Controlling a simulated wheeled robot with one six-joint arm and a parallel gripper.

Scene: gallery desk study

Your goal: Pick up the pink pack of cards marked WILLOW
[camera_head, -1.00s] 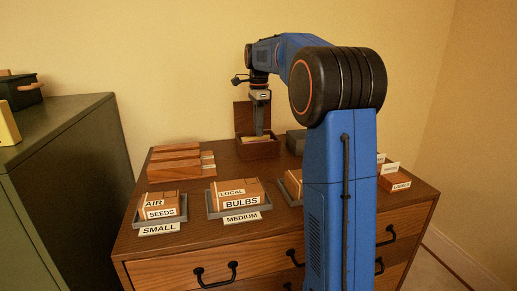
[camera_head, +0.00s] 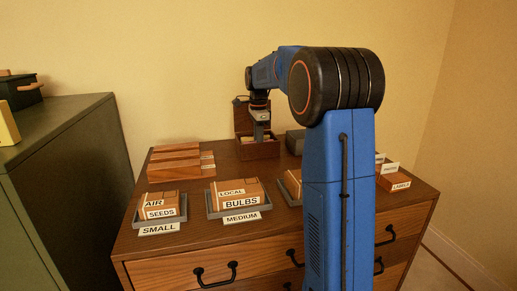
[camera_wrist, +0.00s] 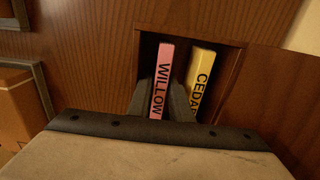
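The pink pack marked WILLOW (camera_wrist: 162,80) stands on edge in a wooden box (camera_head: 258,150) with a raised lid, at the back of the desk top. A yellow pack marked CEDAR (camera_wrist: 199,80) stands to its right in the wrist view. My gripper (camera_wrist: 163,95) reaches down into the box, with one dark finger on each side of the pink pack. The fingers lie close along it; I cannot tell whether they press on it. In the head view my gripper (camera_head: 261,137) is over the box, and the pack itself is not clear there.
Trays marked SMALL (camera_head: 160,229) and MEDIUM (camera_head: 240,218) hold brown boxes at the front. Wooden blocks (camera_head: 178,162) lie left of the open box. A dark grey box (camera_head: 296,142) stands close on its right. My arm hides part of the desk's right side.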

